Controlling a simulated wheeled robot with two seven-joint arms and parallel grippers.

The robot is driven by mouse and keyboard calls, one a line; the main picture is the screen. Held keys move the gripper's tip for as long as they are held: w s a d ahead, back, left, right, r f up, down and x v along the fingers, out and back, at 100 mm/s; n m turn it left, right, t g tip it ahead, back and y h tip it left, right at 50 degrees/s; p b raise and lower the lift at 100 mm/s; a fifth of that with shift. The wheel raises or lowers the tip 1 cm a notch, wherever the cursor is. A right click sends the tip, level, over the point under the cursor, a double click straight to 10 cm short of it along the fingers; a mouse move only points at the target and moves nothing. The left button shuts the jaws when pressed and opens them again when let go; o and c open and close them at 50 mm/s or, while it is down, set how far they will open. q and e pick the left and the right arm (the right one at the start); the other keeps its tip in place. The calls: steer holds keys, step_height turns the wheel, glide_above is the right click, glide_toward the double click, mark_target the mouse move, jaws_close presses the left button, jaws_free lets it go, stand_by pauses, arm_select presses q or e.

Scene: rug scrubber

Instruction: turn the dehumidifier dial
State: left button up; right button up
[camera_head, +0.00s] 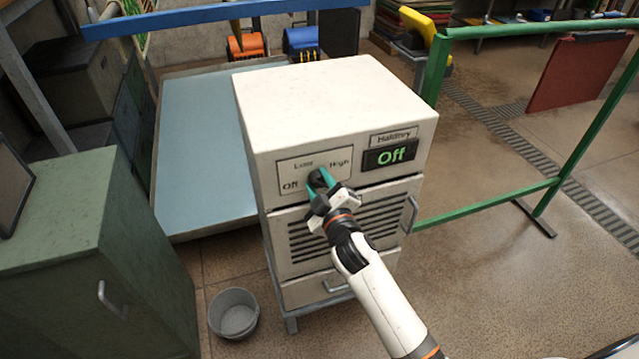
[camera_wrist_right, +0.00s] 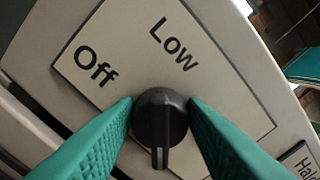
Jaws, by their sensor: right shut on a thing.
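The dehumidifier (camera_head: 330,90) is a cream box with a vent grille on its front. Its black dial (camera_wrist_right: 160,125) sits on a label panel (camera_head: 290,165) marked Off, Low and High. The left gripper is not in view.
A green cabinet (camera_head: 90,250) stands at the left, and a grey bucket (camera_head: 233,312) is on the floor beside it. A blue-grey platform (camera_head: 200,150) lies behind. A green rail (camera_head: 490,205) runs at the right. The floor at the lower right is mostly clear.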

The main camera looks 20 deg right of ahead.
steer(key=m+p, duration=0.1)
steer(key=m, duration=0.4)
steer(key=shift+r+p, duration=0.1)
steer(key=shift+p, duration=0.25)
steer(key=shift+d+m+p, duration=0.1)
steer(key=shift+m+p, duration=0.5)
steer(key=shift+m, duration=1.3)
steer(key=o, duration=1)
steer(key=shift+c, duration=0.2)
steer(key=shift+s, duration=0.1)
steer(key=s+b, duration=0.1)
steer(key=s, duration=1)
steer(key=shift+s+d, duration=0.2)
steer(key=shift+s, duration=0.2)
